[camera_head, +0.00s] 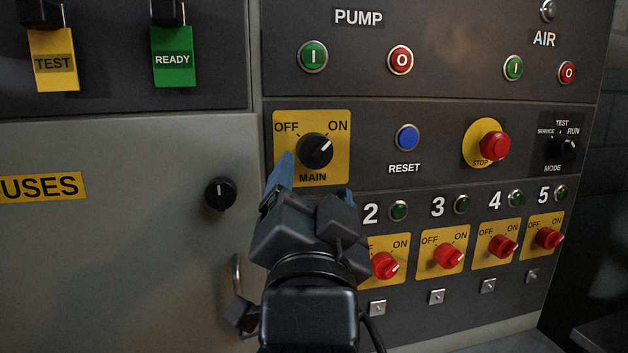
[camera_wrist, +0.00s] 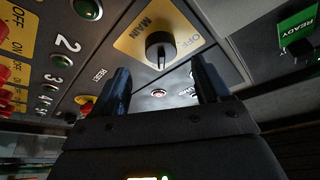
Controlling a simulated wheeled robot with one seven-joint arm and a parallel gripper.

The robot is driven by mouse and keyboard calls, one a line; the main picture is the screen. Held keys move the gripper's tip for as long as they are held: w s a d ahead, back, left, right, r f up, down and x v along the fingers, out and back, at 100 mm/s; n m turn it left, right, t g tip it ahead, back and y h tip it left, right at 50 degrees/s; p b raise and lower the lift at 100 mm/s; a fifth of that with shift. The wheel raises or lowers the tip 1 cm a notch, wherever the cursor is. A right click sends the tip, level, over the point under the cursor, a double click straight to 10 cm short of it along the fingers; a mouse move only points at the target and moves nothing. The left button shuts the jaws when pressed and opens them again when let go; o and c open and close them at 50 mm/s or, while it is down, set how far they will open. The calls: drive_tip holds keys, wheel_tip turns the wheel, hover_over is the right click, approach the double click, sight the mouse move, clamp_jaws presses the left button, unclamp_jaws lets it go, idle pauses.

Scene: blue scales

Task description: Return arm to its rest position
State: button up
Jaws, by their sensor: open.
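My gripper (camera_head: 311,180) is open and empty in front of the control panel, just below the black MAIN knob (camera_head: 314,151). The knob sits on a yellow plate (camera_head: 285,120) marked OFF and ON, and its white mark points up and right toward ON. In the wrist view, the two blue-black fingers of my gripper (camera_wrist: 160,85) stand apart, with the MAIN knob (camera_wrist: 160,47) showing beyond and between them. I cannot tell whether a finger touches the plate. My arm hides the panel below, including the area left of number 2.
Red knobs (camera_head: 447,256) on yellow plates stick out at right. A blue RESET button (camera_head: 406,137) and a red STOP button (camera_head: 494,146) are to the right. A grey cabinet door (camera_head: 110,270) with a black knob (camera_head: 220,193) and handle (camera_head: 237,274) is at left.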

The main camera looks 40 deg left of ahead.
drive_tip(key=shift+v, duration=1)
drive_tip(key=w+d+f+n+h, duration=0.2)
drive_tip(key=d+f+n, duration=0.1)
drive_tip(key=d+f, duration=1.05)
drive_tip(key=s+d+f+n+h, duration=0.1)
drive_tip(key=s+d+f, duration=0.2)
drive_tip(key=d+f, duration=0.35)
drive_tip(key=s+d+f+h, duration=0.2)
drive_tip(key=s+d+f, duration=0.15)
drive_tip(key=d, duration=0.65)
drive_tip(key=s+d+f+h, duration=0.3)
drive_tip(key=s+d+f, duration=0.3)
drive_tip(key=s+d, duration=0.35)
drive_tip(key=s+d+m+g+h, duration=0.1)
drive_tip(key=s+d+m+h, duration=0.1)
drive_tip(key=s, duration=0.6)
drive_tip(key=s+d+m+g+h, duration=0.1)
drive_tip(key=s+d+m+h, duration=0.1)
drive_tip(key=s, duration=0.6)
drive_tip(key=shift+d+r+g+h, duration=0.3)
drive_tip(key=shift+d+r, duration=0.05)
drive_tip(key=shift+d, duration=0.05)
